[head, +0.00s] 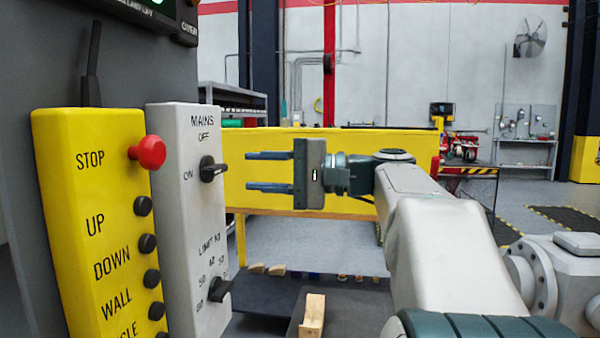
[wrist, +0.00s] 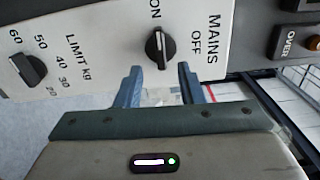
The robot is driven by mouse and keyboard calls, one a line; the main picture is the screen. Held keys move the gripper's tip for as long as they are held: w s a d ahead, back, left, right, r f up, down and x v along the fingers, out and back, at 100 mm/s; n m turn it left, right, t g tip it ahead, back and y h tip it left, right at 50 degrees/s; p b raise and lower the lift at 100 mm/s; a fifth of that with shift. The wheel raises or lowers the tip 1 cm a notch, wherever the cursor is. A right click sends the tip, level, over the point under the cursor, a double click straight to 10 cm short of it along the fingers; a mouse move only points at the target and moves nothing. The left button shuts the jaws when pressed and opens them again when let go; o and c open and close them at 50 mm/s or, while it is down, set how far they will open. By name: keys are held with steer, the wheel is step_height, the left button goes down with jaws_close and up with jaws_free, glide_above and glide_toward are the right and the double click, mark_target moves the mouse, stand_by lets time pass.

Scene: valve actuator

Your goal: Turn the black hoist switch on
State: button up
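The black MAINS switch (head: 212,169) is a rotary knob on the grey control box (head: 190,250), with OFF printed above it and ON to its left. Its handle lies roughly horizontal in the head view; I cannot tell which end is the pointer. It also shows in the wrist view (wrist: 160,48), just beyond and between the fingertips. My gripper (head: 248,171) is open and empty, to the right of the switch at about its height. Its fingers point at the box, one above the other, with a gap left to the knob. The gripper also shows in the wrist view (wrist: 160,72).
A second black knob (head: 220,289), the LIMIT KG dial, sits lower on the box. A yellow box (head: 85,220) with a red STOP button (head: 149,152) and several black buttons stands to the left. A yellow barrier (head: 270,140) is behind my gripper.

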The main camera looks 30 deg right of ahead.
steer(key=v, duration=0.8)
steer(key=s+a+f+g+h+p, duration=0.3)
steer(key=a+f+g+h+p, duration=0.4)
steer(key=a+f, duration=0.6)
steer(key=s+d+f+n+h+p, duration=0.1)
steer(key=s+f+n+h+p, duration=0.6)
steer(key=f, duration=0.5)
steer(key=shift+s+d+n+g+h, duration=0.3)
steer(key=shift+s+d+g, duration=0.1)
steer(key=shift+s, duration=0.6)
steer(key=shift+d, duration=0.15)
